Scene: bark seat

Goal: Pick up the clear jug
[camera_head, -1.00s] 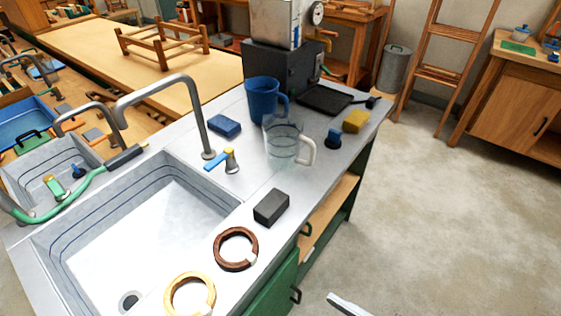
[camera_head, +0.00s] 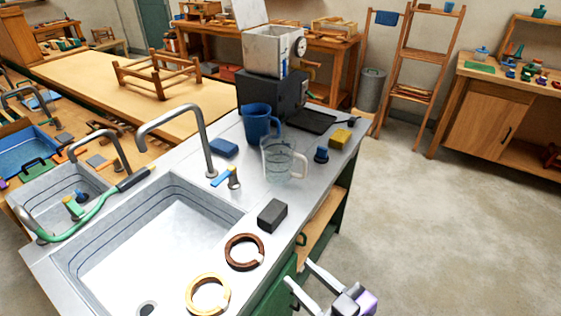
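The clear jug (camera_head: 277,161) stands upright on the grey metal counter (camera_head: 232,262), right of the sink faucet. It is see-through, with a pale handle on its right side. My gripper (camera_head: 299,273) is at the bottom of the view, beside the counter's right edge and below the jug in the picture. Its two pale fingers are spread apart with nothing seen between them. It is well apart from the jug.
A blue jug (camera_head: 257,122) stands just behind the clear jug. A blue sponge (camera_head: 223,147), a yellow sponge (camera_head: 341,138), a dark block (camera_head: 272,215) and two rings, brown (camera_head: 244,252) and yellow (camera_head: 208,294), lie on the counter. Open floor (camera_head: 440,240) lies to the right.

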